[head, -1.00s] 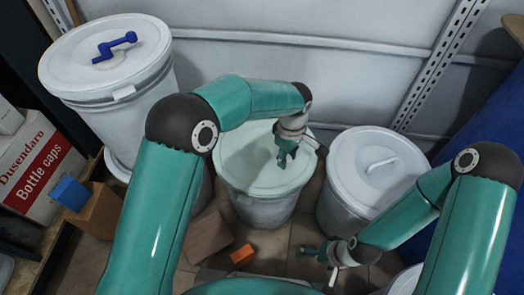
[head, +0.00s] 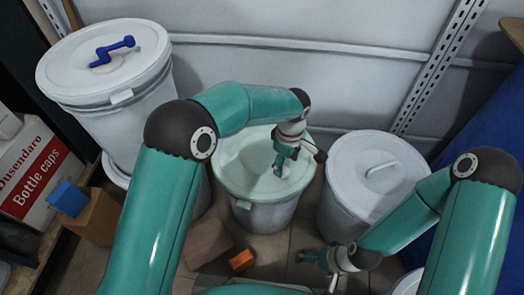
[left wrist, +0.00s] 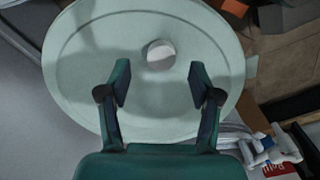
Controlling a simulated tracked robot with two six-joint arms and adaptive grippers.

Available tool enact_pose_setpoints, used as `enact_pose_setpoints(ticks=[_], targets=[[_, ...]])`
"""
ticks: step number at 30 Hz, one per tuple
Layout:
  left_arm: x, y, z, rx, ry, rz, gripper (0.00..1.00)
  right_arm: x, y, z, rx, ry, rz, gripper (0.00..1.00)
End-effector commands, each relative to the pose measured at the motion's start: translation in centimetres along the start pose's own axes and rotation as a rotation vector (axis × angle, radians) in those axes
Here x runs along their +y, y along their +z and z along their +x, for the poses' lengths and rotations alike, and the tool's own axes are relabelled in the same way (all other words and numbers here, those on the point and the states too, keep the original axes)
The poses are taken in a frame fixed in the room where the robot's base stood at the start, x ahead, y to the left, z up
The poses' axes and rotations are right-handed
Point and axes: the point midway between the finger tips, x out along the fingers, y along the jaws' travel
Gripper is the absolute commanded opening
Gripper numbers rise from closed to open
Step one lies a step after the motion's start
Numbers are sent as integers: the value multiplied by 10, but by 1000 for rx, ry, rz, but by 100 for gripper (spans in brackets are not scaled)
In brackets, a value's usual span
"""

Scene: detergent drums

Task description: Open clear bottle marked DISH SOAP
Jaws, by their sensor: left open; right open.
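I cannot make out a clear bottle marked DISH SOAP in either view. My left gripper (head: 281,168) is open and points down over the pale green lid (head: 240,178) of the middle drum (head: 262,215). In the left wrist view, the open fingers of my left gripper (left wrist: 160,85) stand apart over the lid (left wrist: 85,75). A small round whitish cap or knob (left wrist: 161,55) shows on the lid, just beyond the fingertips and roughly between them. No contact is visible. My right gripper (head: 304,257) is open and empty, low in front of the right drum.
A white drum with a blue crank handle (head: 114,47) stands at left. A white drum (head: 372,175) with a lid handle stands at right. A Bottle caps carton (head: 38,165), brown boxes (head: 95,215), a blue block (head: 68,197) and an orange block (head: 242,260) are at left and front.

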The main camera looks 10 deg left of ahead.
Motion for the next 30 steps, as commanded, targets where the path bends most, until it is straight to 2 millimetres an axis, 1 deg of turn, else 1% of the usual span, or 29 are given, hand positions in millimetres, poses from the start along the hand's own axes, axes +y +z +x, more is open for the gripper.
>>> enact_pose_setpoints(ticks=[5, 12, 15, 18, 21, 24, 30], targets=[[1, 0, -22, 1, 5, 1, 64, 0, 0, 0, 0, 0, 0, 100], [2, 0, -69, 1, 6, -1, 64, 0, 0, 0, 0, 0, 0, 100], [1, 0, -88, 0, 6, 0, 64, 0, 0, 0, 0, 0, 0, 100], [1, 0, -102, 0, 3, 1, 64, 0, 0, 0, 0, 0, 0, 100], [1, 0, -111, -1, 1, 0, 64, 0, 0, 0, 0, 0, 0, 100], [1, 0, -115, -1, 1, 0, 64, 0, 0, 0, -1, 0, 0, 100], [0, 0, -116, -1, 0, 1, 64, 0, 0, 0, -1, 0, 0, 100]])
